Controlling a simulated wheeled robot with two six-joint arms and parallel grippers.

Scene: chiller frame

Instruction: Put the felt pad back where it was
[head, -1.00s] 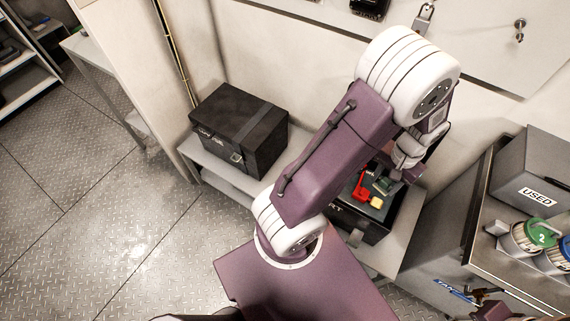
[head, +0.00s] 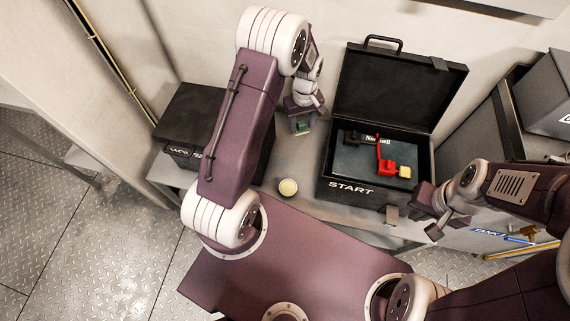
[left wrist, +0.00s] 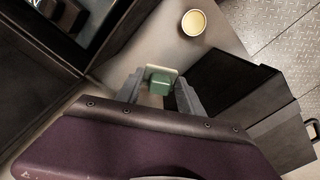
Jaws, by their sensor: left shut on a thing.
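My left gripper (head: 301,124) is shut on a small green block with a pale flat layer, held above the grey shelf between the two black cases. The green block (left wrist: 159,84) shows between the fingers (left wrist: 163,92) in the left wrist view. I cannot tell if it is the felt pad.
A closed black case (head: 190,112) stands on the shelf (head: 318,207) at left, partly behind my left arm. The START case's raised lid (head: 398,85) stands behind it. A grey cabinet (head: 480,130) is at right. Bare shelf surrounds the cream disc.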

